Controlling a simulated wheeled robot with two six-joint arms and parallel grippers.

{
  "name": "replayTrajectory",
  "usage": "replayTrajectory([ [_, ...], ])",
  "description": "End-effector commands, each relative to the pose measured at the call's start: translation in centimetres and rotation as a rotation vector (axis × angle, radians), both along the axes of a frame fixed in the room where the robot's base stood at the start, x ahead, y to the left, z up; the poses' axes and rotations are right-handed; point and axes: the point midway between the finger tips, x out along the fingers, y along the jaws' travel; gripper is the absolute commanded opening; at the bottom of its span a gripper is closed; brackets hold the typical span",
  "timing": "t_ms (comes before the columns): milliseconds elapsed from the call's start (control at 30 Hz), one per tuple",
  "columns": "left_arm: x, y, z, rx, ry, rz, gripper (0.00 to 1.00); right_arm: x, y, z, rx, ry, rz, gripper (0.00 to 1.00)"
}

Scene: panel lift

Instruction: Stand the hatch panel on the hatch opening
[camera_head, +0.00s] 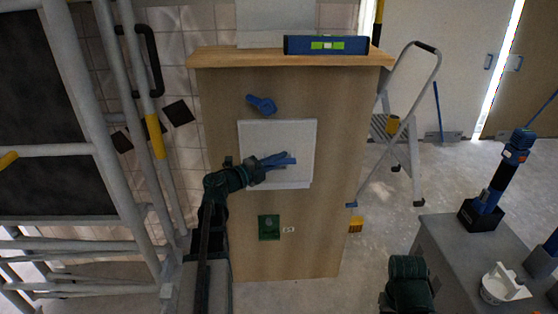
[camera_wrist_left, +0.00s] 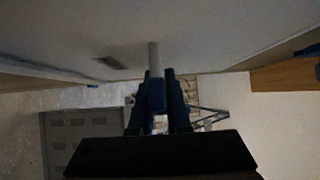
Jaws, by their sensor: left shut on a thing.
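The hatch panel (camera_head: 277,135) is a pale, nearly square board, upright against the front of a tall wooden cabinet-like wall (camera_head: 325,225). My left gripper (camera_head: 279,161) is in front of its lower middle, with blue fingers pointing right. In the left wrist view, the fingers (camera_wrist_left: 157,95) are shut around a light bar-like handle (camera_wrist_left: 153,57) by the panel's grey face (camera_wrist_left: 190,30). The hatch opening is not distinguishable; the panel may cover it. A pale strip shows along the panel's lower edge. I cannot tell whether the panel is seated. My right gripper is not in view.
A blue latch-like knob (camera_head: 262,104) is above the panel, a green plate (camera_head: 269,227) below. A blue level (camera_head: 326,45) lies on the wooden top. Scaffold rails (camera_head: 112,130) stand left, a stepladder (camera_head: 406,120) right. A grey bench (camera_head: 470,250) stands front right.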

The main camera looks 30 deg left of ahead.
Motion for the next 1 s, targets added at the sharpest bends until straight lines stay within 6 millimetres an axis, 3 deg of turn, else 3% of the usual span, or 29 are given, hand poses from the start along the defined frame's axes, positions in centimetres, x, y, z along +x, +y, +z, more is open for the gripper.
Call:
replayTrajectory([
  [67, 0.0, 0.0, 0.1, -0.002, -0.001, 0.0, 0.0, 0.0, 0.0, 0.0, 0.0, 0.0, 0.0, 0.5],
  [100, 0.0, 0.0, 0.1, -0.002, -0.001, 0.0, 0.2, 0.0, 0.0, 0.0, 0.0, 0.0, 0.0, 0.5],
  [267, 0.0, 0.0, 0.0, -0.002, -0.001, 0.0, 0.49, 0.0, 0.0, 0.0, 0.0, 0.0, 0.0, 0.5],
  [667, -0.7, 0.3, 0.0, 0.0, 0.001, 0.002, 0.5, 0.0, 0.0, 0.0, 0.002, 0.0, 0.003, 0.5],
  [1000, -7.0, 2.9, 0.0, 0.0, 0.0, 0.005, 0.5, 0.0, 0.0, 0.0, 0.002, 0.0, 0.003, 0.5],
])
